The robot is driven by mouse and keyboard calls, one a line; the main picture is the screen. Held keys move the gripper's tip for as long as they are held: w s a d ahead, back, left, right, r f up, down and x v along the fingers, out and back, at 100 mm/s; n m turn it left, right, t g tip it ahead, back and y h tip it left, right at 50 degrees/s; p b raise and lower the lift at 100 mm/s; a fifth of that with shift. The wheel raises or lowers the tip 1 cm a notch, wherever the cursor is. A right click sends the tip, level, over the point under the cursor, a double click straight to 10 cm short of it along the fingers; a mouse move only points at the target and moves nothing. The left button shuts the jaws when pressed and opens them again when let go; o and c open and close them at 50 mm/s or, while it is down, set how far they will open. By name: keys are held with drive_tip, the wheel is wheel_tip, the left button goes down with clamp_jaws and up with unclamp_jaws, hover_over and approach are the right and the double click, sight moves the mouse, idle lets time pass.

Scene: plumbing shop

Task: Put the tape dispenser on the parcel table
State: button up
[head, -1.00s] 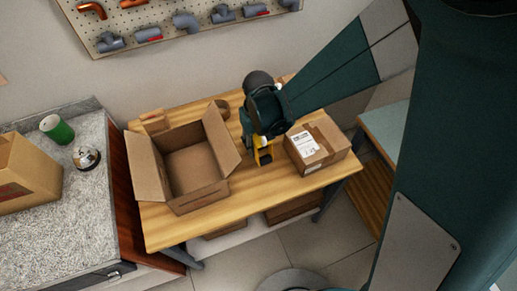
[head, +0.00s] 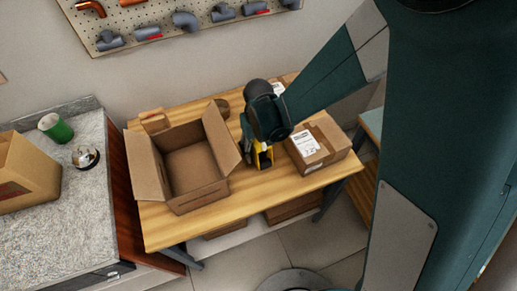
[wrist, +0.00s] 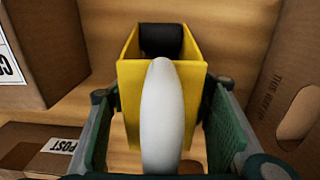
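The tape dispenser (wrist: 188,85) is yellow with a white tape roll and a dark part at its far end. In the head view the dispenser (head: 263,156) shows below my gripper (head: 257,152), over the wooden parcel table (head: 250,200), between an open carton and a closed parcel. In the wrist view the two green fingers of my gripper (wrist: 163,135) stand on either side of the dispenser, with a narrow gap seen at the left finger. The gripper looks open around it. The dispenser's underside is hidden, but it appears to stand on the table.
The open carton (head: 198,193) stands left of my gripper. The labelled parcel (head: 325,150) stands close on the right. A brown tape roll (head: 222,106) and a small box (head: 154,121) lie at the back. A granite counter (head: 60,235) borders the left. The front table strip is clear.

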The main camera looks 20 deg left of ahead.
sight(257, 149)
drive_tip(key=shift+r, duration=0.25)
drive_tip(key=shift+r+p, duration=0.9)
drive_tip(key=shift+r, duration=5.05)
